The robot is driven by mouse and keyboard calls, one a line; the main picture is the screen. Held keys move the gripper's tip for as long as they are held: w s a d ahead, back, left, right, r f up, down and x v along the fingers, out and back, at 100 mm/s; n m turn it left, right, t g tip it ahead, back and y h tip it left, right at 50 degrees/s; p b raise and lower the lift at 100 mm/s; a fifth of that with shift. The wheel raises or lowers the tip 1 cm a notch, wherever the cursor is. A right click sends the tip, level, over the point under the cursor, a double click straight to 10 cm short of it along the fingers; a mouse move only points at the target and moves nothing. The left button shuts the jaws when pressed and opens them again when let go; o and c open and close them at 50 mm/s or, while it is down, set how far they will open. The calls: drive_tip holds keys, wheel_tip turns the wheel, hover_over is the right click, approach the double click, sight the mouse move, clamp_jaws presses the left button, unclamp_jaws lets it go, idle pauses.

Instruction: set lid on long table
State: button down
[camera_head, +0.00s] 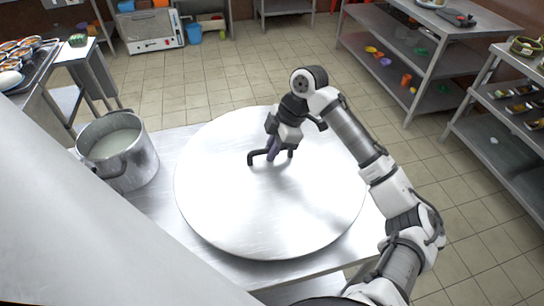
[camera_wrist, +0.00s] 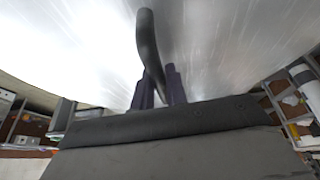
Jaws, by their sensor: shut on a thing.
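The lid (camera_head: 240,215) is a very large, round, shiny metal disc with a dark handle (camera_head: 256,158) near its middle. My gripper (camera_head: 272,153) is shut on the handle from above. In the wrist view the purple-grey fingers (camera_wrist: 160,90) close around the dark curved handle (camera_wrist: 148,42), with the lid's bright surface (camera_wrist: 230,45) behind it. The long metal table (camera_head: 160,185) lies under the lid, which covers much of its top. I cannot tell whether the lid touches the table or hangs just above it.
An open metal stockpot (camera_head: 137,172) with pale contents stands on the table, left of the lid. A counter with a tray of bowls (camera_head: 30,65) is at the far left. Metal shelves (camera_head: 400,65) stand at the right. The tiled floor (camera_head: 250,75) behind the table is clear.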

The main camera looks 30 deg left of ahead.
drive_tip(key=shift+f+p, duration=0.35)
drive_tip(key=shift+f, duration=1.55)
drive_tip(key=c, duration=1.4)
unclamp_jaws()
drive_tip(key=b+v, duration=0.3)
drive_tip(key=v, duration=0.9)
drive_tip(key=shift+s, duration=0.15)
